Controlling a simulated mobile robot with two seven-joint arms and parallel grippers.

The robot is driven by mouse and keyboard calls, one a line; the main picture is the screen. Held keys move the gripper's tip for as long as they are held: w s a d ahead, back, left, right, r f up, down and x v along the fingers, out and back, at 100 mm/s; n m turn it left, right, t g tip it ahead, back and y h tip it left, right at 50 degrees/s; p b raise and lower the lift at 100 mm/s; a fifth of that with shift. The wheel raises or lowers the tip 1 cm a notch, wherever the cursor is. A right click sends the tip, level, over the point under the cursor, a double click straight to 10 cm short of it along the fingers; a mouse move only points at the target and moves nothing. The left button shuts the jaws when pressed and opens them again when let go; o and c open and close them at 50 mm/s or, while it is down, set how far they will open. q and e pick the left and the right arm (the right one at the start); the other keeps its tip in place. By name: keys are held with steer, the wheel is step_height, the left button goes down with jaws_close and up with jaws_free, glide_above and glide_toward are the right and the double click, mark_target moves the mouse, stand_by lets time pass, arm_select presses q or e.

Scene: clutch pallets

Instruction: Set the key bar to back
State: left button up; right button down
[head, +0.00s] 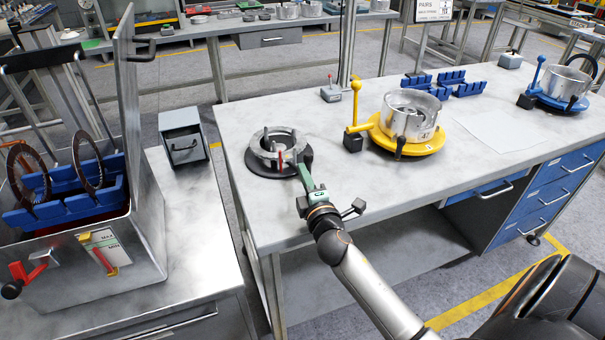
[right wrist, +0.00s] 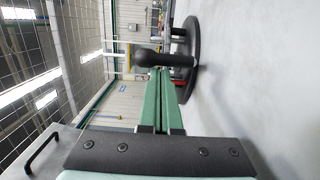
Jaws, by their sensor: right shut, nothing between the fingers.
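The clutch fixture nearest me is a silver ring (head: 264,146) on a round black base (head: 254,165), at the left end of the right bench. Small upright posts and a small red part (head: 281,157) show on it. I cannot tell for certain which part is the key bar. My right gripper (head: 302,166) reaches the fixture's front right side, its green fingers shut with nothing between them. In the right wrist view the closed fingers (right wrist: 162,90) point at a black rounded handle (right wrist: 166,59) beside the black base (right wrist: 193,45). I cannot tell whether they touch. My left gripper is not in view.
A yellow fixture (head: 412,142) with a silver housing stands to the right, a blue one (head: 566,102) farther right. A small grey box (head: 331,93) sits behind. The left bench holds an open metal case (head: 150,255). The bench's front is clear.

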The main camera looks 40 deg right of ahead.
steer(key=shift+d+n+y, duration=0.3)
steer(key=shift+d+y, duration=0.1)
steer(key=shift+d, duration=0.05)
steer(key=shift+s+d+n+t+y+p, duration=0.1)
steer(key=shift+d+n+t+y+p, duration=0.2)
steer(key=shift+d+n+y+p, duration=0.25)
steer(key=shift+d+n+y, duration=0.35)
steer(key=shift+d+y, duration=0.3)
steer(key=shift+d, duration=0.1)
steer(key=shift+d+y, duration=0.35)
steer(key=shift+y, duration=0.15)
steer(key=d+n+y, duration=0.1)
steer(key=y, duration=0.1)
steer(key=d+n+y, duration=0.1)
steer(key=n+y, duration=0.1)
steer(key=shift+w+d, duration=0.1)
steer(key=shift+w, duration=0.1)
steer(key=shift+w+d+b, duration=0.35)
steer(key=shift+d+b, duration=0.1)
steer(key=shift+d, duration=0.45)
steer(key=shift+w+d+b, duration=0.3)
steer(key=shift+d+b, duration=0.1)
steer(key=shift+d, duration=0.45)
steer(key=shift+w+d+b, duration=0.45)
steer(key=shift+w+d, duration=0.1)
steer(key=shift+d, duration=0.3)
steer(key=shift+w+d+b, duration=0.4)
steer(key=shift+w+d, duration=0.15)
steer(key=shift+d, duration=0.25)
